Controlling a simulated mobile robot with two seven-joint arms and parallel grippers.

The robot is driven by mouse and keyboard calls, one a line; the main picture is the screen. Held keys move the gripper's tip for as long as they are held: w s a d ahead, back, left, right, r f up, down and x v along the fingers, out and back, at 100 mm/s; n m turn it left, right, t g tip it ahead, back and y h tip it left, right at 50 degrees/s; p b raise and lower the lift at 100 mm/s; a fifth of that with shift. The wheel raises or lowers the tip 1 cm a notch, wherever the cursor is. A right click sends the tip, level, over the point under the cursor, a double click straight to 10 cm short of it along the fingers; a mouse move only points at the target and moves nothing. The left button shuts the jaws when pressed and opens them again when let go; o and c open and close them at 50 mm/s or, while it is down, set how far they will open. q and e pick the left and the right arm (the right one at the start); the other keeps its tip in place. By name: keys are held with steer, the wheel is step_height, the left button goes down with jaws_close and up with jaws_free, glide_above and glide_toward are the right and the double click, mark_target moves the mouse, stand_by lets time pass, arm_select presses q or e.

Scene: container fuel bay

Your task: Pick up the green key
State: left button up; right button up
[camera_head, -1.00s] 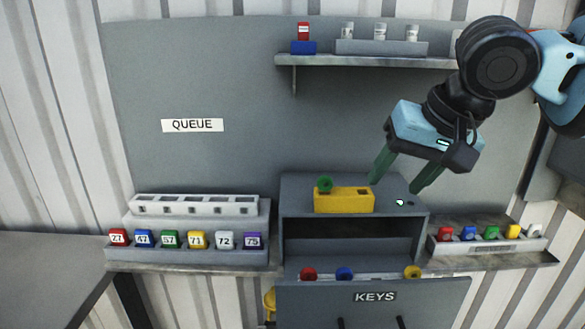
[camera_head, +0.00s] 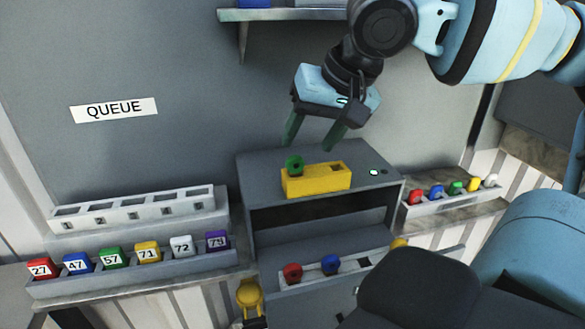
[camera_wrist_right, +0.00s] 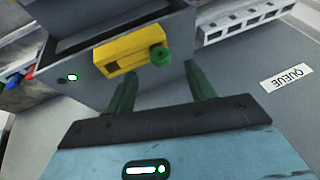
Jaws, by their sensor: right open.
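The green key (camera_head: 295,165) stands upright at the left end of a yellow block (camera_head: 317,183) on top of the grey cabinet (camera_head: 265,172). Its round green head also shows in the right wrist view (camera_wrist_right: 160,55). My right gripper (camera_head: 312,148) is open and empty, above and just behind the key and block. In the right wrist view the two green fingers (camera_wrist_right: 157,75) point toward the block, with the key between their lines and beyond the tips.
The open drawer (camera_head: 290,290) below holds red (camera_head: 292,273) and blue (camera_head: 330,264) keys. A rack of numbered tags (camera_head: 130,260) stands left, and a tray of coloured pieces (camera_head: 450,201) right. A wall shelf (camera_head: 285,14) is above.

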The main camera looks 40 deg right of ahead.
mark_target(298, 157)
steer(key=shift+w+f, duration=0.15)
steer(key=shift+f, duration=0.1)
steer(key=x, duration=0.4)
steer(key=shift+w+f+b, duration=0.2)
steer(key=shift+w+b, duration=0.1)
steer(key=shift+w, duration=0.05)
steer(key=shift+s, duration=0.1)
steer(key=shift+c, duration=0.2)
steer(key=c, duration=1)
steer(key=shift+r, duration=0.2)
